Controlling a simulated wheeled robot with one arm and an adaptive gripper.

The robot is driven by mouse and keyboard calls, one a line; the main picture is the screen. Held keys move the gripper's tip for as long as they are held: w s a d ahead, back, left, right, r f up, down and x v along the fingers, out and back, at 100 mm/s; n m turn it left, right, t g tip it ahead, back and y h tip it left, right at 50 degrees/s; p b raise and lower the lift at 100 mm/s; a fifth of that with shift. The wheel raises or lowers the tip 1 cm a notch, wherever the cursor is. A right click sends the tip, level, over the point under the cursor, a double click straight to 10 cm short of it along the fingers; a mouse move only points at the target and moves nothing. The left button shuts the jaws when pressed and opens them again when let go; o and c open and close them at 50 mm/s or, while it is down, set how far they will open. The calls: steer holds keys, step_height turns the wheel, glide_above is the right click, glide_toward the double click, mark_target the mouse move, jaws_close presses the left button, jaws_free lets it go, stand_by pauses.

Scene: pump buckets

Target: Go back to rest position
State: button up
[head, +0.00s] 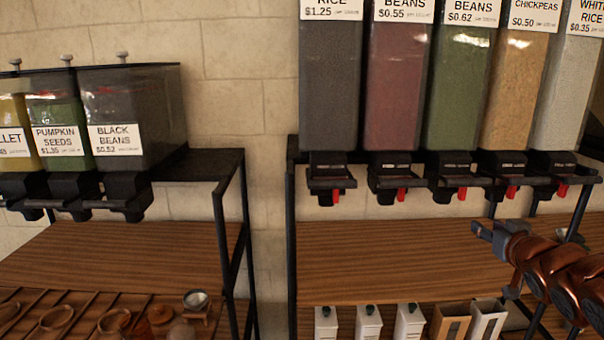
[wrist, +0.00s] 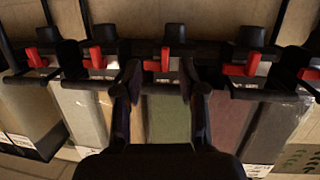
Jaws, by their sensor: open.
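My gripper (head: 484,230) is at the right in the head view, in front of the right shelf and a little below the dispenser spouts. In the wrist view my gripper (wrist: 162,82) is open, its two fingers apart with nothing held between them. The red lever (wrist: 165,60) of the green-bean dispenser (wrist: 168,118) shows beyond the gap between the fingers. I cannot tell how far the fingertips are from the lever. In the head view, the green-bean dispenser (head: 456,95) stands in the middle of the right row.
Red-levered spouts (head: 388,182) line the right rack. A wooden shelf (head: 390,262) below them is mostly bare, with white containers (head: 368,322) lower down. Another rack with dispensers (head: 130,110) stands left. A black post (head: 291,235) edges the right rack.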

steer(key=s+a+f+g+p, duration=0.1)
steer(key=s+a+f+g, duration=0.4)
steer(key=s, duration=0.3)
steer(key=s+a+f+g, duration=0.4)
steer(key=s+a, duration=0.2)
steer(key=s, duration=0.2)
steer(key=s+a+f+g+p, duration=0.1)
steer(key=s+a+f+g, duration=0.4)
steer(key=s, duration=0.3)
steer(key=s+a+g+y, duration=0.1)
steer(key=s+a, duration=0.3)
steer(key=s, duration=0.2)
steer(key=s+a+n+g+y, duration=0.1)
steer(key=s+a+g, duration=0.1)
steer(key=s+a, duration=0.2)
steer(key=s, duration=0.3)
steer(key=shift+s+a+f, duration=0.15)
steer(key=shift+a+f, duration=0.15)
steer(key=shift+f, duration=0.1)
